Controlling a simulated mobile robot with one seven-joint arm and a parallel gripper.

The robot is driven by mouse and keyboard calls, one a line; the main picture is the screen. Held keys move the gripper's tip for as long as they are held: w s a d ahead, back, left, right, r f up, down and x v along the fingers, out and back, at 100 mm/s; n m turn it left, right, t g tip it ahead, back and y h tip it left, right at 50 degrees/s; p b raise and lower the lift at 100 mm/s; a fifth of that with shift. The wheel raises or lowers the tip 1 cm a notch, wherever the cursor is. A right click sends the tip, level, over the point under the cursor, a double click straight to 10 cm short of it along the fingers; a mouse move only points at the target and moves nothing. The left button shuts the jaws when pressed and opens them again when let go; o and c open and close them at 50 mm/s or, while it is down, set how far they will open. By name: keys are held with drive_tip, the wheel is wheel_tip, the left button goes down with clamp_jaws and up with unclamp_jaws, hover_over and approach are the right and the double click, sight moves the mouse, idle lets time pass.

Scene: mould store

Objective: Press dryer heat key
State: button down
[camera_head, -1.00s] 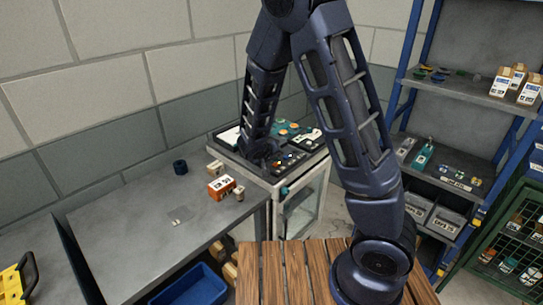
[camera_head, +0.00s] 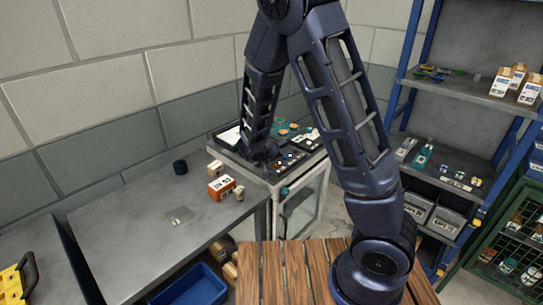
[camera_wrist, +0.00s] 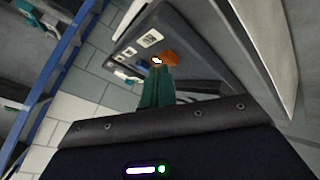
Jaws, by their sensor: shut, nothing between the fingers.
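In the wrist view my gripper (camera_wrist: 156,78) is shut, its teal fingers together and empty. The fingertips are at or very near an orange key (camera_wrist: 170,59) with a bright white spot on a grey panel (camera_wrist: 182,33); I cannot tell whether they touch. In the head view my arm reaches down to the top of a pale cabinet with a glass door (camera_head: 301,206). Small coloured controls (camera_head: 291,156) show there; the fingertips are hidden. Which key is the dryer heat key is not readable.
A blue bin (camera_head: 190,288) is below. Blue-framed shelving (camera_head: 460,95) stands right. A slatted wooden top (camera_head: 290,272) is in front.

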sight(274, 168)
drive_tip(key=shift+r, duration=0.9)
drive_tip(key=shift+r, duration=3)
drive_tip(key=s+d+r+m+g, duration=0.1)
drive_tip(key=s+d+r, duration=0.25)
drive_tip(key=d, duration=0.25)
drive_tip(key=s+d+r+m+g+y, duration=0.1)
drive_tip(key=s+d+r+g, duration=0.1)
drive_tip(key=d+r, duration=0.35)
drive_tip(key=s+d+r+m+g, duration=0.1)
drive_tip(key=s+d+r, duration=0.2)
drive_tip(key=d, duration=0.3)
drive_tip(key=s+d+r+y, duration=0.2)
drive_tip(key=s+r, duration=0.2)
drive_tip(key=s, duration=0.4)
drive_tip(key=s+d+r+y, duration=0.2)
drive_tip(key=s+d+r, duration=0.1)
drive_tip(key=s, duration=0.4)
drive_tip(key=shift+s+d+r+n+t, duration=0.15)
drive_tip(key=shift+s+r+n+t, duration=0.2)
drive_tip(key=shift+r, duration=0.3)
